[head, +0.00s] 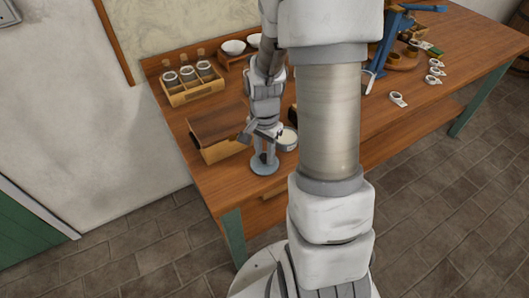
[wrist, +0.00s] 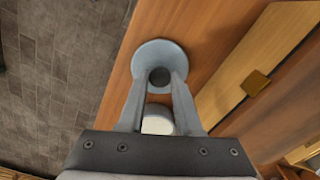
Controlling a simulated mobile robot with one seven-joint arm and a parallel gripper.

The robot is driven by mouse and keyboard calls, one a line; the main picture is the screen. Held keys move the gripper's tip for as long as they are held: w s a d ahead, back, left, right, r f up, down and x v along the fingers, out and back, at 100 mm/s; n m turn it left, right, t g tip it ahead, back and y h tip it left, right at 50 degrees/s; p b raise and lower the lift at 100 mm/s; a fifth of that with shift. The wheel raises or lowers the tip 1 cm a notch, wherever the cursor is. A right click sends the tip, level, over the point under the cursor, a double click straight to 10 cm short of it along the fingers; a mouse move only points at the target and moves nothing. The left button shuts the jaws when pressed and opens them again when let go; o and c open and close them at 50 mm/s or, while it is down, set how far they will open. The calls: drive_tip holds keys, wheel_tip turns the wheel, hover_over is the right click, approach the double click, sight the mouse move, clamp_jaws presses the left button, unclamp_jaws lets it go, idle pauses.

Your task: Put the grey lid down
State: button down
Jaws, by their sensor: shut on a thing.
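The grey lid (head: 264,168) is a round blue-grey disc near the front left edge of the wooden table. In the wrist view the lid (wrist: 160,47) shows a dark round knob at its middle. My gripper (head: 264,154) is over the lid. In the wrist view the two fingers of my gripper (wrist: 158,78) are shut on the lid's knob. I cannot tell whether the lid touches the table top or hangs just above it.
A pale-topped round jar (head: 288,137) stands just behind the lid. A wooden box (head: 222,150) is to the left. A rack of jars (head: 193,90) and white bowls (head: 233,47) stand farther back. The table's front edge (wrist: 119,60) is close to the lid.

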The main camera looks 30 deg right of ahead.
drive_tip(key=shift+f, duration=0.2)
drive_tip(key=c, duration=0.6)
unclamp_jaws()
drive_tip(key=shift+r, duration=0.15)
